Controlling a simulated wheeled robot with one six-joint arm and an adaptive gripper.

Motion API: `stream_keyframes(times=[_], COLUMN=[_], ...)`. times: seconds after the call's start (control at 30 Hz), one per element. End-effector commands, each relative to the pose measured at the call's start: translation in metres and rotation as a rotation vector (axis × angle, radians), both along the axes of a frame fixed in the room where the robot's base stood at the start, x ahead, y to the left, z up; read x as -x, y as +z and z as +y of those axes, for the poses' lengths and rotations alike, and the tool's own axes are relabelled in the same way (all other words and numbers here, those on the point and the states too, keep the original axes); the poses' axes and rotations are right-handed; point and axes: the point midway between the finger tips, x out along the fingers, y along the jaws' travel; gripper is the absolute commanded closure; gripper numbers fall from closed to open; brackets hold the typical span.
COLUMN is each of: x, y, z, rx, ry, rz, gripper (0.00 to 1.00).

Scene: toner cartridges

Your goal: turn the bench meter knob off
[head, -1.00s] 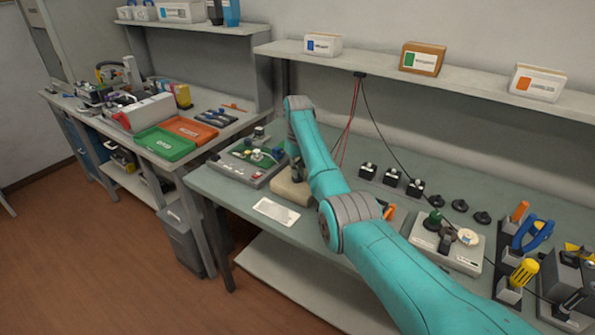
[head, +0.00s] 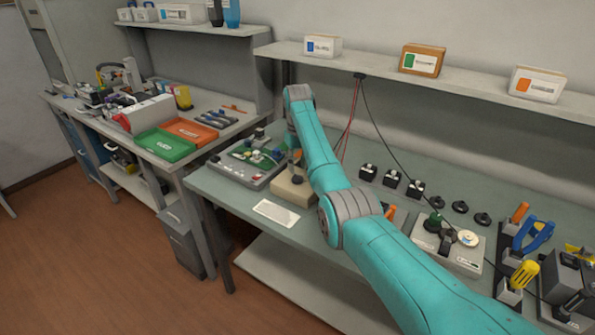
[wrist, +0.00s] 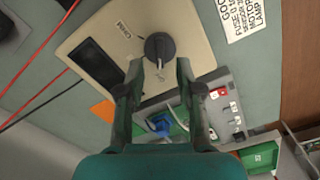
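The bench meter (wrist: 118,38) is a beige box with a dark display, seen from above in the wrist view. Its round dark knob (wrist: 159,46) sits near the display, with a pale mark on its side toward my gripper. In the head view the meter (head: 291,190) stands on the bench, partly hidden by my arm. My gripper (wrist: 161,72) is open and empty in the wrist view. Its two fingertips are spread to either side of the knob's near edge. I cannot tell whether they touch it. My gripper is mostly hidden in the head view.
A grey board with switches and a blue part (wrist: 160,124) lies beside the meter. A white printed card (head: 276,213) lies in front of it. Red and black leads (head: 350,120) hang behind. Black blocks (head: 392,178) stand to the right.

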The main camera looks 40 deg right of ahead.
Motion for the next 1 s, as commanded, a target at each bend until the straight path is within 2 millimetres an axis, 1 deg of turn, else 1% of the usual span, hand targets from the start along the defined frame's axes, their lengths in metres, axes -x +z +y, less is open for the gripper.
stream_keyframes(times=[0.03, 0.2, 0.4, 0.6, 1.0], x=[-0.001, -0.001, 0.000, 0.000, 0.000], y=[0.013, 0.046, 0.074, 0.085, 0.086], z=[0.000, 0.000, 0.000, 0.000, 0.000], rx=[0.002, 0.002, 0.000, 0.000, 0.000], ry=[0.000, 0.000, 0.000, 0.000, 0.000], rz=[-0.004, -0.004, -0.001, -0.001, 0.000], gripper=[0.65, 0.65, 0.65, 0.65, 0.65])
